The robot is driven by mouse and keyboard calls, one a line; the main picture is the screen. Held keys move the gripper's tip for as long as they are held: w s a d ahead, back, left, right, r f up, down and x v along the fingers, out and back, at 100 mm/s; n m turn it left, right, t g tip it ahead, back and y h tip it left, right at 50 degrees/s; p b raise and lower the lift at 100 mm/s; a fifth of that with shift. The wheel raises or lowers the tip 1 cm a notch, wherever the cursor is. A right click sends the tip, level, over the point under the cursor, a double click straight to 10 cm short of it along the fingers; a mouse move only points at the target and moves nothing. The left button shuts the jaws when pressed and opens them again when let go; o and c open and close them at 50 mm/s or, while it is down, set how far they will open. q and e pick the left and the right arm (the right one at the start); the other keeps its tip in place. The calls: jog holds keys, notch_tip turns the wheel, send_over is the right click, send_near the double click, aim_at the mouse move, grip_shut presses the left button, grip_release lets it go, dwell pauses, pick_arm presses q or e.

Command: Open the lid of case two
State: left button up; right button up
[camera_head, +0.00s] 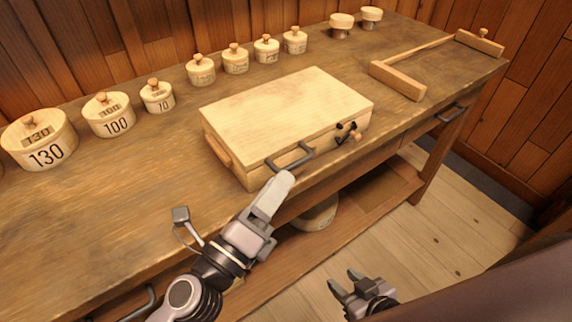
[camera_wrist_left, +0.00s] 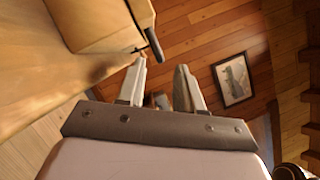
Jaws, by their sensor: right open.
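A pale wooden case (camera_head: 285,105) lies flat on the workbench with its lid down. It is the only case in view, and no number can be read on it. Its front has a dark handle (camera_head: 290,160) and a dark catch with a wooden peg (camera_head: 350,132). My left gripper (camera_head: 278,184) is just in front of the case, below the handle, apart from it. In the left wrist view its fingers (camera_wrist_left: 161,75) are spread and empty, with a case corner (camera_wrist_left: 100,22) beyond them. My right gripper (camera_head: 346,283) is open and empty, low in front of the bench.
Round lidded wooden boxes, some marked 130 (camera_head: 45,155), 100 (camera_head: 115,124) and 70 (camera_head: 158,104), line the back of the workbench (camera_head: 130,200). A wooden clamp-like tool (camera_head: 398,80) lies right of the case.

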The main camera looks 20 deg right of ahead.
pick_arm(q)
jog(key=shift+x, duration=1.85)
grip_shut()
jog(key=shift+w+r+p, duration=0.1)
jog(key=shift+p, duration=0.2)
